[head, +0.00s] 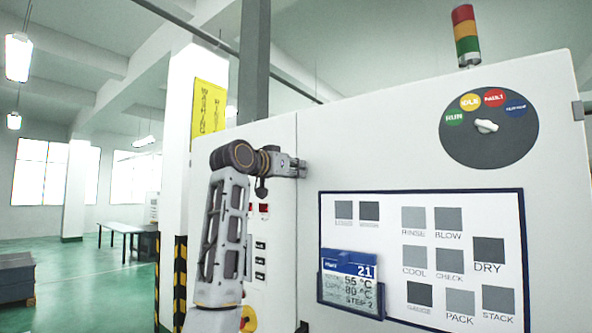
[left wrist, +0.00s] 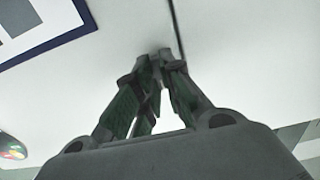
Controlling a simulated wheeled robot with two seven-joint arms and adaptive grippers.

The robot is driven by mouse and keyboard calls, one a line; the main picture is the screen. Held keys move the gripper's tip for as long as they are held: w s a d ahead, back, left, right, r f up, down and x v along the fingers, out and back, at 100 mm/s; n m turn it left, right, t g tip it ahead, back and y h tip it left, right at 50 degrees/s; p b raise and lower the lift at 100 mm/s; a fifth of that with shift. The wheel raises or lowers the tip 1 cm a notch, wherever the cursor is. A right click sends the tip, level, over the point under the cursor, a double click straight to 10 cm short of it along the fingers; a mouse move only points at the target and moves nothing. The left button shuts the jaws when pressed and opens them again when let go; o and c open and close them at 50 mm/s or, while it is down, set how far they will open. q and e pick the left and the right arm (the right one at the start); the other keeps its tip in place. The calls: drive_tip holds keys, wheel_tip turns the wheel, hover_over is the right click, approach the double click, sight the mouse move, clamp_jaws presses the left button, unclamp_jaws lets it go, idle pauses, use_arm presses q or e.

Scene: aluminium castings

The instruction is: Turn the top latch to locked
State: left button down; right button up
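My left gripper (head: 297,167) reaches up to the cabinet front, at the upright seam beside the right-hand panel. In the left wrist view its fingers (left wrist: 161,62) come nearly together over the dark seam, with a small dark piece between their tips. That piece sits where the top latch (head: 303,166) is; only a bit of the latch shows past the fingers. The fingers hide most of it, so its turned angle cannot be read. My right gripper is not in view.
A dark piece like a lower latch (head: 302,327) shows at the bottom edge. The panel carries a framed board (head: 395,198) with grey tiles, a blue-topped card (head: 350,283) and a round dial (head: 488,126). A striped post (head: 180,275) stands left of the cabinet.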

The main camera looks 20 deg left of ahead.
use_arm(q)
drive_tip(key=shift+m, duration=0.5)
drive_tip(key=shift+m+p, duration=2.2)
drive_tip(key=shift+m, duration=3.3)
drive_tip(key=shift+d, duration=0.1)
drive_tip(key=c, duration=1.5)
unclamp_jaws()
drive_tip(key=shift+c, duration=0.2)
drive_tip(key=shift+s, duration=0.1)
